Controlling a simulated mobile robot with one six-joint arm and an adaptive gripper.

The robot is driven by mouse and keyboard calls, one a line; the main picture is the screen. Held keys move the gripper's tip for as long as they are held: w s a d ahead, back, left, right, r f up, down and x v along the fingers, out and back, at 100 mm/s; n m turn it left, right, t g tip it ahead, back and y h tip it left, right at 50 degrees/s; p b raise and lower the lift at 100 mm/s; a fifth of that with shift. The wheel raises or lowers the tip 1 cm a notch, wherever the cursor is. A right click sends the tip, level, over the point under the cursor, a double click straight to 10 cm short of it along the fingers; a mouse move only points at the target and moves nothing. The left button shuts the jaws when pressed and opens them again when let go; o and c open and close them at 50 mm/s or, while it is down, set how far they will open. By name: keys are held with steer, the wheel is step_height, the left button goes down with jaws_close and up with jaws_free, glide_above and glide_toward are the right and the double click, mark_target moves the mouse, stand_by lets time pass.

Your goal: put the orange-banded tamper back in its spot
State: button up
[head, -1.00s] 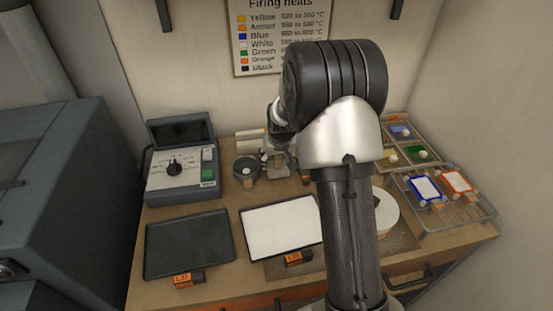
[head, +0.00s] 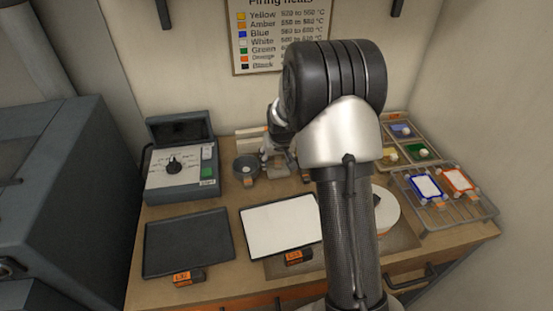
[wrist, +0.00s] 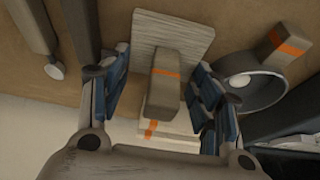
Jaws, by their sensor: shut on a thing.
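My gripper (wrist: 160,88) points down over the back of the bench, its blue-padded fingers on either side of the tamper. The tamper (wrist: 165,85) looks like a grey-brown block with an orange band, in front of a streaked grey plate (wrist: 172,38). Where the fingers touch it is not clear. A pale slab (wrist: 178,137) with a small orange mark lies beyond it. In the head view my gripper (head: 275,158) is small beside the dark bowl (head: 246,167), and the tamper cannot be made out. My arm hides part of the bench there.
The bowl also shows in the wrist view (wrist: 262,92), close to one finger, with an orange-striped block (wrist: 287,45). A control box (head: 181,168) stands left. A dark tray (head: 188,243) and white tray (head: 282,226) lie in front. A wire rack (head: 450,207) is right.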

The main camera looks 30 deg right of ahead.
steer(key=shift+f, duration=0.2)
steer(key=o, duration=1)
steer(key=s+a+r, duration=0.3)
steer(key=s+r, duration=0.2)
steer(key=r, duration=0.4)
steer(key=s+a+r, duration=0.3)
steer(key=s+r, duration=0.2)
steer(key=r, duration=0.3)
steer(key=s+a+r+n, duration=0.1)
steer(key=s+a, duration=0.2)
steer(key=s, duration=0.5)
steer(key=s+a+r+n, duration=0.1)
steer(key=s+a, duration=0.3)
steer(key=s, duration=0.4)
steer(key=s+a+r+n+y, duration=0.1)
steer(key=s+a, duration=0.2)
steer(key=s, duration=0.6)
steer(key=shift+a+r, duration=0.4)
